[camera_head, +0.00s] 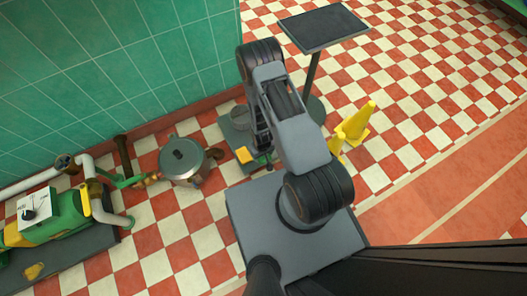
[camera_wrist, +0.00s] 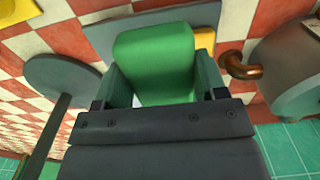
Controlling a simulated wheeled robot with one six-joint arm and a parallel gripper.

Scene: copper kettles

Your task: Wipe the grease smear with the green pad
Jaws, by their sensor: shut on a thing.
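The green pad (camera_wrist: 155,62) is between the two fingers of my gripper (camera_wrist: 160,80), which is shut on it in the wrist view. Beyond the pad is a grey slab (camera_wrist: 100,38) on the floor, which also shows in the head view (camera_head: 228,131). A yellow item (camera_head: 244,155) is at the slab's near side; part of it shows past the pad in the wrist view (camera_wrist: 206,40). In the head view my arm hides most of the gripper. I cannot make out a grease smear for certain; the pad covers part of the slab.
A copper-spouted kettle (camera_head: 184,163) stands left of the slab, close to the green wall. A stand with a dark top (camera_head: 323,28) and yellow cones (camera_head: 356,120) are to the right. A green machine (camera_head: 55,218) sits at the far left. Checkered floor lies open at upper right.

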